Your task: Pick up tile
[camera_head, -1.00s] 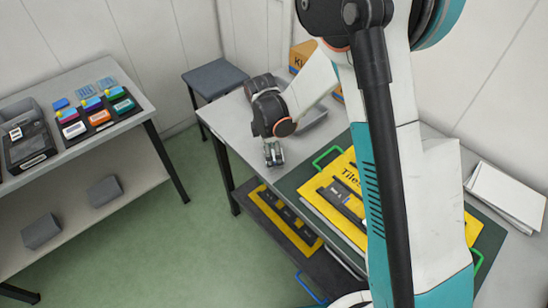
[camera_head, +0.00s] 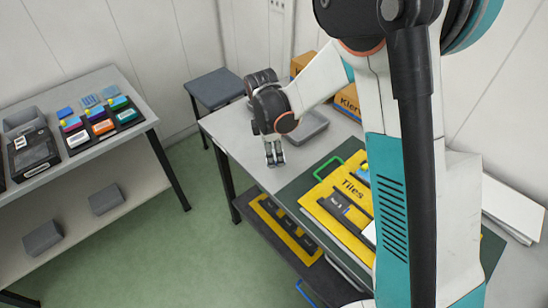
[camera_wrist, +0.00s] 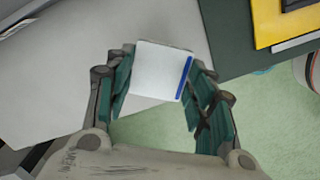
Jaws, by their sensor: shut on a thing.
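A white square tile (camera_wrist: 162,70) with a blue strip along its right side sits between the fingers in the wrist view. My gripper (camera_wrist: 158,90) is shut on it, with a green-padded finger at each side. In the head view my gripper (camera_head: 275,157) points down over the front part of the grey table, left of the yellow Tiles board (camera_head: 318,208). The tile is too small to make out there. In the wrist view, table surface and green floor show beyond and below the tile.
A grey tray (camera_head: 309,128) and cardboard boxes (camera_head: 347,101) stand behind my gripper. A green handle (camera_head: 327,168) rises beside the board. A second table at left holds colored ink cartridges (camera_head: 102,126) and a dark device (camera_head: 32,155). Green floor (camera_head: 165,235) lies between the tables.

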